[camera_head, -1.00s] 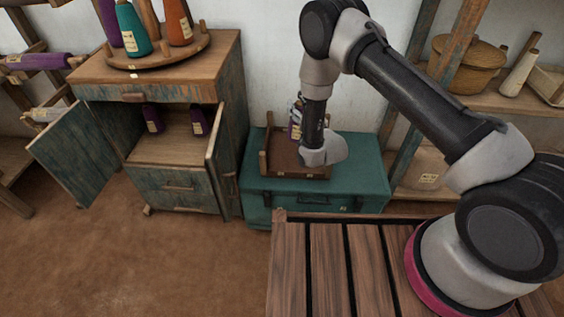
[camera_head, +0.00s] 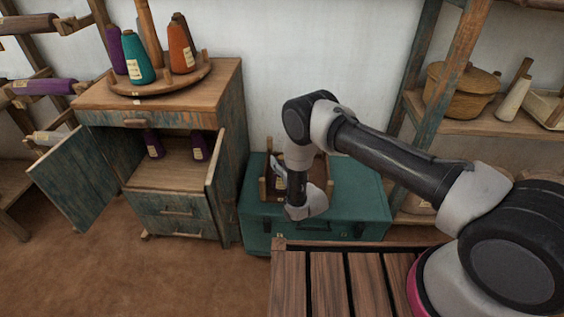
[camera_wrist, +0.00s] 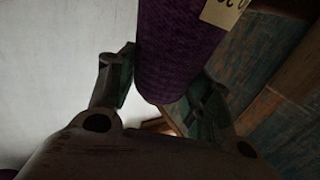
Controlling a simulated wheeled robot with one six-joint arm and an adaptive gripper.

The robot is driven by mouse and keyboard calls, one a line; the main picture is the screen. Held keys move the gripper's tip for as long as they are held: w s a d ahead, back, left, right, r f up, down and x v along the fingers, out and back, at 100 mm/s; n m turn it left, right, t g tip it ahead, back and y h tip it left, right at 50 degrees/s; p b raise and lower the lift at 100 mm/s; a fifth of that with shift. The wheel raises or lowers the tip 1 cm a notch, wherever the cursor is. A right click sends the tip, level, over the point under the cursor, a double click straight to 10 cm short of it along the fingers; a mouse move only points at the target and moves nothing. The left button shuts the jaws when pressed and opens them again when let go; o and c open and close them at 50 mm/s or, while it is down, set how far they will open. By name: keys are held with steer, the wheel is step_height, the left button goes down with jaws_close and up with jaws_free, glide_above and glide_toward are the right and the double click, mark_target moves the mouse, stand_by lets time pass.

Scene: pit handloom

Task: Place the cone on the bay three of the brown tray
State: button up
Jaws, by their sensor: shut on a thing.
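A dark purple cone with a pale label (camera_wrist: 185,45) stands between the fingers of my gripper (camera_wrist: 162,92) in the wrist view, and the gripper is shut on it. In the head view my gripper (camera_head: 279,170) is largely behind my own wrist, and I cannot make out the held cone there. The brown tray (camera_head: 264,188) lies on a teal trunk, partly covered by my arm. Its bays are mostly hidden, so I cannot tell which one is bay three. My gripper is over or near the tray; the exact height is unclear.
The teal trunk (camera_head: 362,203) stands beside an open cabinet (camera_head: 170,187) with two purple cones inside. Several cones stand on a round wooden stand (camera_head: 160,78) on top. A shelf with a lidded pot (camera_head: 462,92) is at right. A slatted wooden surface (camera_head: 328,285) is in front.

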steer(key=o, duration=1.5)
